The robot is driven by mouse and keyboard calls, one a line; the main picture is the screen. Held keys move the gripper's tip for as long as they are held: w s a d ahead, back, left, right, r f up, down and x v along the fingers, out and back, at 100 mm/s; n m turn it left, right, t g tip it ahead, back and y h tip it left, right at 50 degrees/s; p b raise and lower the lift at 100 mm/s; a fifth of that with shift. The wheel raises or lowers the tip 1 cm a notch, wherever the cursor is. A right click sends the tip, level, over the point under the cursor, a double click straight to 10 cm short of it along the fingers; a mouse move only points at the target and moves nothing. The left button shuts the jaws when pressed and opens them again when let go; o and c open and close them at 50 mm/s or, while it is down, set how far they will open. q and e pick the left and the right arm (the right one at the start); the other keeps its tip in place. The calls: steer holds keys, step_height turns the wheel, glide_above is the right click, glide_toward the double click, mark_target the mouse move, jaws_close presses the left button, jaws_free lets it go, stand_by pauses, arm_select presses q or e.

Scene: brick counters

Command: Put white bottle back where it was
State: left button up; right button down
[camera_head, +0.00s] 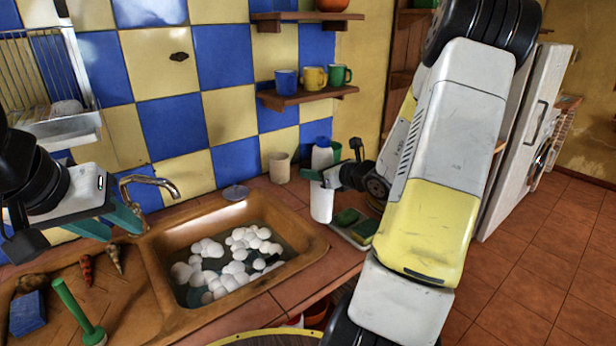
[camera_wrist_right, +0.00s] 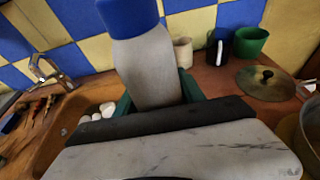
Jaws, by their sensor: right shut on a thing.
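The white bottle (camera_head: 321,204) with a blue cap is upright at the right of the sink, above or on the counter; I cannot tell whether its base touches. My right gripper (camera_head: 323,178) is shut around its middle and hides part of the body. In the right wrist view, the bottle (camera_wrist_right: 152,68) stands between the teal fingers of the right gripper (camera_wrist_right: 155,100), cap toward the top, slightly tilted in the picture. My left gripper (camera_head: 115,222) is at the left, beside the faucet, with its teal fingers apart and empty.
The sink (camera_head: 160,270) holds several white round pieces. A beige cup (camera_head: 279,168) stands behind, near the wall. The wrist view shows a dark mug (camera_wrist_right: 219,47), green bowl (camera_wrist_right: 250,42) and lid (camera_wrist_right: 265,84).

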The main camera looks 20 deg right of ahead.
steer(key=w+d+f, duration=0.2)
steer(key=w, duration=0.3)
steer(key=w+d+f, duration=0.2)
steer(key=w+d, duration=0.1)
steer(key=w, duration=0.3)
steer(key=shift+f, duration=0.35)
steer(key=c, duration=0.7)
jaws_free()
steer(key=shift+d+f, duration=0.1)
steer(key=shift+f, duration=0.05)
